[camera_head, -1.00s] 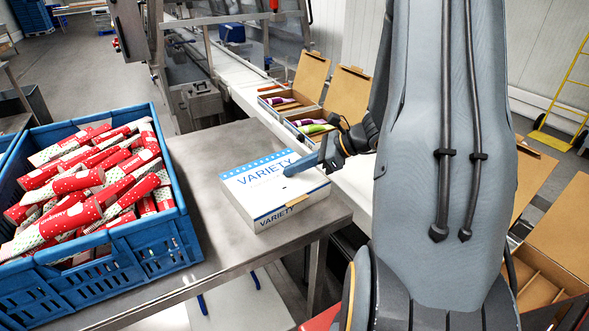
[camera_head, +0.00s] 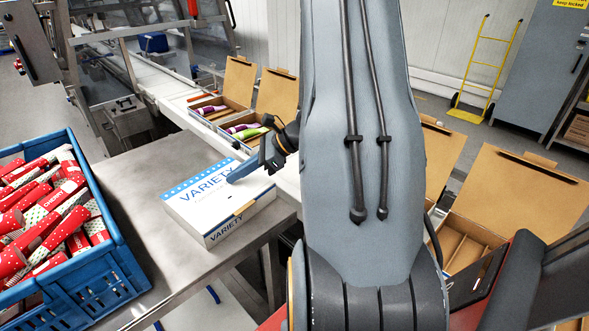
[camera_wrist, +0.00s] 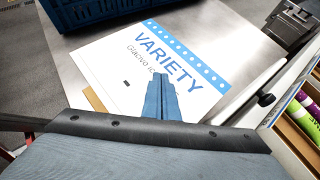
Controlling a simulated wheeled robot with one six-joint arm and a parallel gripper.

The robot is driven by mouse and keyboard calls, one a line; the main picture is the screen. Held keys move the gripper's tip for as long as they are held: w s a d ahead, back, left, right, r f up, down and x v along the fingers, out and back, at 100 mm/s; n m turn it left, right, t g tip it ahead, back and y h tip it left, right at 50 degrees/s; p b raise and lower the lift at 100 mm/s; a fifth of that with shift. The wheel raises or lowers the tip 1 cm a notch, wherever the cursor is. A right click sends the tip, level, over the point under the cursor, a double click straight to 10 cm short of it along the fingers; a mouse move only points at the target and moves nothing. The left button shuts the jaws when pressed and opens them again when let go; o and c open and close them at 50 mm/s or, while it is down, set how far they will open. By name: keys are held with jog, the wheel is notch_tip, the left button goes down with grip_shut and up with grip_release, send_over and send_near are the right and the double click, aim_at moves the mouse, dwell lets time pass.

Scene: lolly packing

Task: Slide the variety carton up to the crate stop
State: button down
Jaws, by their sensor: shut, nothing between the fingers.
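The variety carton (camera_head: 204,212) is a closed white box with a blue dotted band and blue lettering, lying flat on the steel table (camera_head: 140,165). It also fills the middle of the wrist view (camera_wrist: 112,52). My gripper (camera_head: 232,179) is shut with nothing in it, its blue fingers reaching over the carton's top at the right side. In the wrist view the closed fingers (camera_wrist: 160,98) overlap the carton's top; I cannot tell whether they touch it. The blue crate (camera_head: 108,262) stands left of the carton on the table, with bare steel between them. I cannot make out a separate stop.
The crate holds several red cherry wrappers (camera_head: 50,225). Behind the table runs a white conveyor (camera_head: 175,100) with open cartons (camera_head: 240,118) of coloured lollies. More open brown cartons (camera_head: 520,195) stand at the right. A yellow hand truck (camera_head: 488,65) stands at the back.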

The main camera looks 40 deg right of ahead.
jog(key=s+d+b, duration=0.6)
jog(key=s+d, duration=1)
jog(key=d, duration=0.3)
jog(key=shift+w, duration=0.1)
